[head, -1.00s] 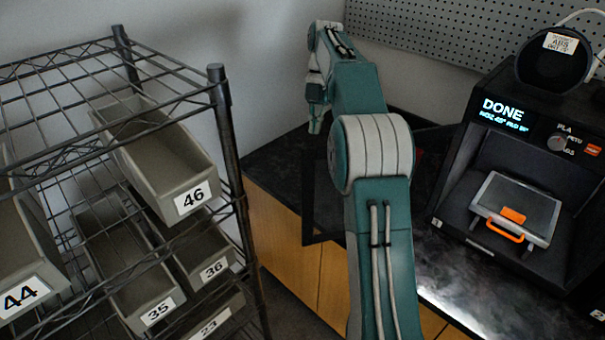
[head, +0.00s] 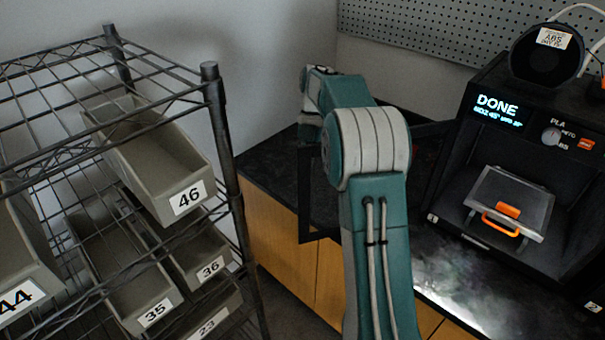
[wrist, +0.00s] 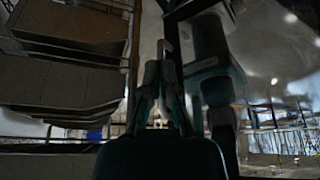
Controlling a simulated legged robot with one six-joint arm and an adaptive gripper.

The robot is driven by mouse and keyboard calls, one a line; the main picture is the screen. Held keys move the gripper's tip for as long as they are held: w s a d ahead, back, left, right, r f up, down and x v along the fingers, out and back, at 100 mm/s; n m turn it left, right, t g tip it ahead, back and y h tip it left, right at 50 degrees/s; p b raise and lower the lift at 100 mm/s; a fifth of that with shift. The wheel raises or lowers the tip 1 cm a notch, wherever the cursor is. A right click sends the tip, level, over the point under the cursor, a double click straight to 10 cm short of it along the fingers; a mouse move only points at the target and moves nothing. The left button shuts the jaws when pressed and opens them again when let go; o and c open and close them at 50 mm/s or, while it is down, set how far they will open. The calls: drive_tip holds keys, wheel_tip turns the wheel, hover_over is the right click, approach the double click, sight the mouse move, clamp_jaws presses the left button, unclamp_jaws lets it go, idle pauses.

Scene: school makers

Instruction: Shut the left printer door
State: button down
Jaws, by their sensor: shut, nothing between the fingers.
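The black printer (head: 473,148) with a lit "DONE" display stands at the right in the head view. Its door (head: 304,205) is open, a dark frame swung out to the left and partly hidden behind my arm. The print bed (head: 512,203) with an orange handle shows inside the printer. In the head view, my wrist is beyond my elbow and the fingers are hidden. In the wrist view, my gripper (wrist: 163,75) is shut and empty, with its fingertips close together. A dark bar lies near the tips; I cannot tell whether they touch it.
A wire shelf (head: 212,75) with numbered grey bins (head: 185,200) stands close on the left. The black counter (head: 440,275) over wooden cabinets (head: 265,220) runs below the printer. A pegboard (head: 430,45) covers the back wall. A spool (head: 545,62) sits on top of the printer.

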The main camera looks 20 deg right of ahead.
drive_tip(key=shift+s+a+f, duration=0.25)
drive_tip(key=shift+s+a, duration=0.5)
drive_tip(key=shift+s, duration=0.1)
drive_tip(key=shift+s+a+f, duration=0.2)
drive_tip(key=shift+s+a, duration=0.5)
drive_tip(key=shift+s, duration=0.1)
